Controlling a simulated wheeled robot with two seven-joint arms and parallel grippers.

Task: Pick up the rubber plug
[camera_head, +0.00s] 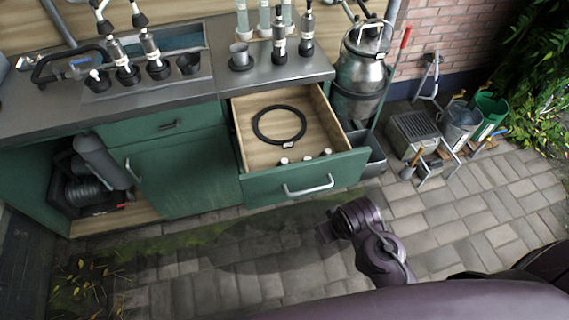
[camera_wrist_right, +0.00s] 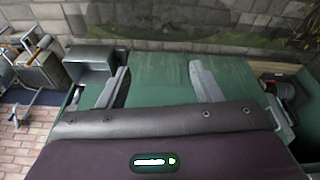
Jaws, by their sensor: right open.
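The open drawer (camera_head: 253,188) has a green front with a pale handle and a wooden inside. A black ring (camera_head: 279,125) lies flat on its floor. Several small dark pieces, some pale-topped (camera_head: 284,161), lie just behind the drawer front; they are too small to tell which is the rubber plug. My right arm reaches in from the bottom of the head view, in front of the drawer. In the right wrist view my right gripper (camera_wrist_right: 160,82) has its two grey fingers wide apart over a green panel, with nothing between them. My left gripper is not in view.
The counter (camera_head: 190,88) above holds taps, cups and bottles. A metal churn (camera_head: 362,70) stands right of the drawer, with a grey bin (camera_head: 374,160) below. Buckets (camera_head: 490,112) and a crate (camera_head: 412,132) stand farther right. The paving before the drawer is clear.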

